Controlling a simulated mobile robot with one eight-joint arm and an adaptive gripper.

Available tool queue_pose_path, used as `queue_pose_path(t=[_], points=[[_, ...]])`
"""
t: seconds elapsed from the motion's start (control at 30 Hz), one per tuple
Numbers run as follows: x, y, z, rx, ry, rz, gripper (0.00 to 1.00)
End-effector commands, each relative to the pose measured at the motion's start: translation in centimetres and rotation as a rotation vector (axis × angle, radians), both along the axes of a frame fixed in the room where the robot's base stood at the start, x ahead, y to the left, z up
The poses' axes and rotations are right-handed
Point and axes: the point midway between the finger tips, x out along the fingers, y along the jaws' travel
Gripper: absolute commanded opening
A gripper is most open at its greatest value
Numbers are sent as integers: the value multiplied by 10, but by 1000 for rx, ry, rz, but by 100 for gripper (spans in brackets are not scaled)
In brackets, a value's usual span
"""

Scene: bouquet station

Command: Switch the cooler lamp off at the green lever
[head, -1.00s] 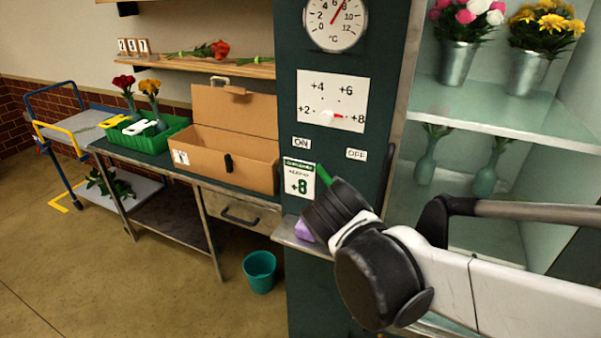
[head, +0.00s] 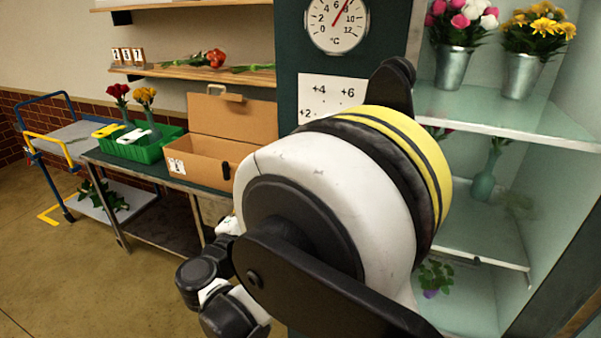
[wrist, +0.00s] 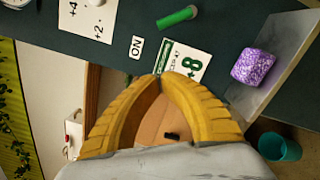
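The green lever (wrist: 178,16) shows in the wrist view as a short green bar on the dark panel, beside the white ON label (wrist: 137,47). The OFF label is out of the wrist view. In the head view my arm hides the lever and both labels. My gripper (wrist: 160,79) has yellow fingers whose tips meet, with nothing seen between them.
A purple patterned block (wrist: 254,67) sits on the grey ledge (wrist: 285,62) by the panel. Glass shelves with flower buckets (head: 453,68) stand right; an open cardboard box (head: 232,115) is left. A teal bin (wrist: 280,147) is on the floor.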

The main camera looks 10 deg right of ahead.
Motion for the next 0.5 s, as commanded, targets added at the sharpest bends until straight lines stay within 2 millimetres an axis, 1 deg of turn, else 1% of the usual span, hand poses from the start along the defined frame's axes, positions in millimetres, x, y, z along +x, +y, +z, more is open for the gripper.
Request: queue_pose_path(t=[0.3,0.37,0.5], points=[[3,-3,0,2,1,-1,0],[7,-6,0,2,1,-2,0],[23,-21,-1,3,2,-5,0]])
